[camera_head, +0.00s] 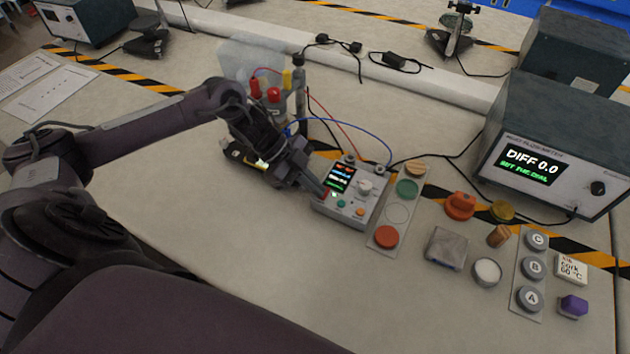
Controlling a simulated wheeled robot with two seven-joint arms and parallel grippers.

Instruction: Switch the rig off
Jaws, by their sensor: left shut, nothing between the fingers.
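A small grey control box (344,211) stands on the table near the middle. It has a lit display (340,178), a pale round knob (365,186), and small coloured buttons, including a green one (340,204) and an orange one (360,211). Red and blue wires run from it to an apparatus with red caps (273,94) behind my arm. My left gripper (320,190) is shut and empty, its tips at the box's left edge. I cannot tell whether they touch it. The tips hide part of that edge. My right gripper is out of view.
Right of the box lies a strip with coloured discs (386,237). Beyond are loose blocks, a grey square block (446,246), and a strip marked A, B, C (530,268). A large meter (548,150) reads "DIFF 0.0". The table in front of the box is clear.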

